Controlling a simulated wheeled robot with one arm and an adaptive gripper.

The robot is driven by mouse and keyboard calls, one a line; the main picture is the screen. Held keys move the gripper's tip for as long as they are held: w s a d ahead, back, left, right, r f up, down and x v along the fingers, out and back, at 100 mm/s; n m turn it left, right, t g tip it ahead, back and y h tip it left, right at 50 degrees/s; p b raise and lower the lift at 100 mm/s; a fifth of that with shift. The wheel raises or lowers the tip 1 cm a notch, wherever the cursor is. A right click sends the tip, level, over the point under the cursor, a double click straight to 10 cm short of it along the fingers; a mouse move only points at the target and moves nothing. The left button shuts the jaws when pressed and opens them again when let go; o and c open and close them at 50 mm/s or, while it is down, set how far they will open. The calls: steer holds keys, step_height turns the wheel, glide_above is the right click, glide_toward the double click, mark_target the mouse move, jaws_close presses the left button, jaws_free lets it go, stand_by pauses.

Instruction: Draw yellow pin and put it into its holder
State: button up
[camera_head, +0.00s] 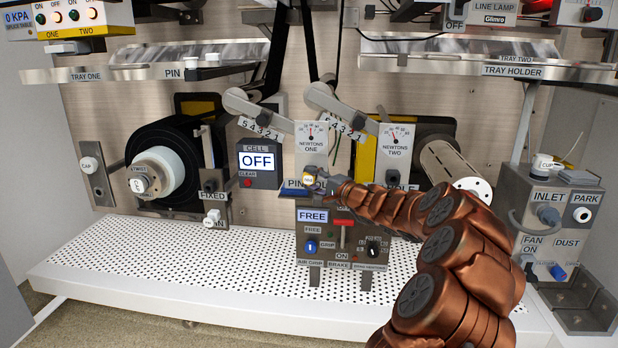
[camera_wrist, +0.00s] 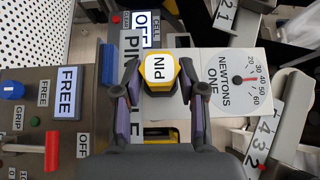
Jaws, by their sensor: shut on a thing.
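In the head view my gripper (camera_head: 318,179) reaches in from the right to the pin (camera_head: 308,178), just below the NEWTONS ONE dial (camera_head: 311,138). A partly covered label plate (camera_wrist: 132,88) starting with PIN lies behind the fingers. I cannot tell whether the pin's shaft sits in a hole, since knob and fingers hide it. I cannot make out which part is its holder.
The FREE control box (camera_head: 313,217), with a red-handled lever (camera_head: 343,232), is just below my gripper. The CELL box (camera_head: 258,163) showing OFF is to the left. Another white PIN knob (camera_head: 212,217) is under the FIXED plate. The perforated shelf (camera_head: 180,260) is clear at left.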

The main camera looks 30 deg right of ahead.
jaws_close()
steer(key=shift+s+a+b, duration=0.45)
steer(key=shift+s+b, duration=0.1)
steer(key=shift+b, duration=0.15)
stand_by(0.6)
steer(key=shift+s+a+b, duration=1.2)
steer(key=shift+s+b, duration=0.15)
